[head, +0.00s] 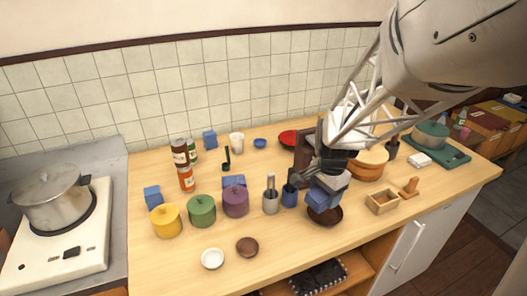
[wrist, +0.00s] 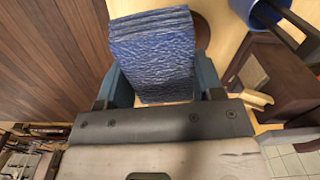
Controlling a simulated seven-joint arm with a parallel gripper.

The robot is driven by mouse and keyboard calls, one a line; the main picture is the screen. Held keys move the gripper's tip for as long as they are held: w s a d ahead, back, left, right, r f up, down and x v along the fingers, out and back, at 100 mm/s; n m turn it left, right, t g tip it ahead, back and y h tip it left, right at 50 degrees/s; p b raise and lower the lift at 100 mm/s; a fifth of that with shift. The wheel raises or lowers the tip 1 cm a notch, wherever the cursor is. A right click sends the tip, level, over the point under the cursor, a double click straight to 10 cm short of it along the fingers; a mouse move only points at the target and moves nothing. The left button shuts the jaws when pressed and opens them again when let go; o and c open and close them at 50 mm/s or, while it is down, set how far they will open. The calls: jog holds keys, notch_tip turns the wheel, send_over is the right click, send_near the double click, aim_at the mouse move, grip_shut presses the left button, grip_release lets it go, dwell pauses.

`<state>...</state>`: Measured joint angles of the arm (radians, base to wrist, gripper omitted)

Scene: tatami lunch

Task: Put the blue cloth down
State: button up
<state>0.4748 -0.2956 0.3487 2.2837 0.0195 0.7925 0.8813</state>
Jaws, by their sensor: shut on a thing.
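The folded blue cloth (head: 319,200) is held in my gripper (head: 328,183) above the counter. It is just over a dark brown bowl (head: 328,217), and I cannot tell whether they touch. In the wrist view the cloth (wrist: 152,50) fills the space between the two fingers of my gripper (wrist: 163,82), which are shut on it. Part of the brown bowl (wrist: 202,30) shows beside the cloth there. The cloth hides part of the bowl in the head view.
A blue cup (head: 289,196) and a grey utensil holder (head: 270,202) stand close left of the cloth. A wooden box (head: 382,202) is to the right. Purple (head: 236,202), green (head: 202,211) and yellow (head: 166,221) pots stand further left.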

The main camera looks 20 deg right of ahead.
jog(key=s+a+f+m, duration=0.1)
jog(key=s+f, duration=0.1)
jog(key=s, duration=0.3)
jog(key=s+a+f+m, duration=0.1)
jog(key=s+f, duration=0.1)
jog(key=s, duration=0.3)
jog(key=shift+s+a+f, duration=0.15)
jog(key=shift+s+a, duration=0.1)
jog(key=shift+w, duration=0.1)
send_over(326, 214)
jog(key=shift+f, duration=0.75)
jog(key=shift+f, duration=1.75)
jog(key=shift+f, duration=0.3)
jog(key=o, duration=0.9)
